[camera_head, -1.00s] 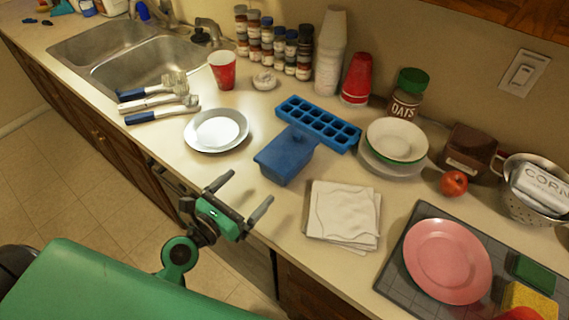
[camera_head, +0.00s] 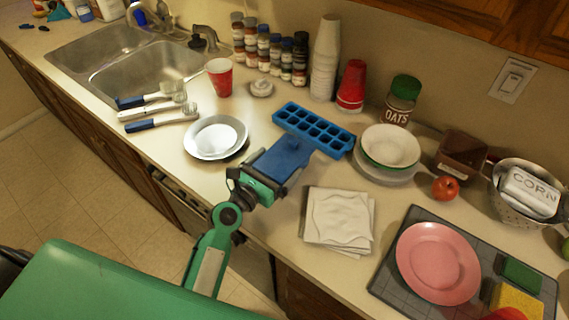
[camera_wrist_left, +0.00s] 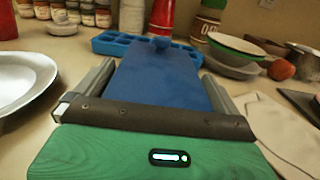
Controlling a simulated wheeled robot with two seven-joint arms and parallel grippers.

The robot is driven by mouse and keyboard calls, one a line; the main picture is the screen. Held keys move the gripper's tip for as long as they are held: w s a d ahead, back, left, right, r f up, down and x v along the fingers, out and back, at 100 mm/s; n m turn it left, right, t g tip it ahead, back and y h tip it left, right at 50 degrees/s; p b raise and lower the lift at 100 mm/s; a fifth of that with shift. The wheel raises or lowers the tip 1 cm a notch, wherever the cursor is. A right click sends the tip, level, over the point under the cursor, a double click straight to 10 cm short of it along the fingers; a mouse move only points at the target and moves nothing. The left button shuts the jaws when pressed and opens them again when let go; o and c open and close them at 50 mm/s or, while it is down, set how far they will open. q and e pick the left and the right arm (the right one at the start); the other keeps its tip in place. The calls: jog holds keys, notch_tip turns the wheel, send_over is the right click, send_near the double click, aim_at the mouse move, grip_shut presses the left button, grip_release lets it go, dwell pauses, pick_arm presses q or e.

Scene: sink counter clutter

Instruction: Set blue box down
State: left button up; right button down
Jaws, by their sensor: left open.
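The blue box (camera_head: 284,158) stands on the counter in front of the blue ice cube tray, with a small knob on its lid. My left gripper (camera_head: 277,168) is open, with its fingers along the two sides of the box. In the left wrist view the blue box (camera_wrist_left: 160,75) fills the space between the open fingers (camera_wrist_left: 158,88). I cannot tell whether the fingers touch it. The underside of the box is hidden. My right gripper is not in view.
The blue ice cube tray (camera_head: 314,128) is right behind the box. A white plate (camera_head: 215,137) is to the left, and white napkins (camera_head: 338,218) lie to the right. Stacked bowls (camera_head: 390,147), an oats jar (camera_head: 402,97) and a red cup (camera_head: 220,77) stand nearby.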

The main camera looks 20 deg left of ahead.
pick_arm(q)
jog(key=shift+w+d, duration=0.15)
jog(key=shift+w, duration=0.45)
jog(key=c, duration=0.8)
jog(key=shift+r, duration=0.2)
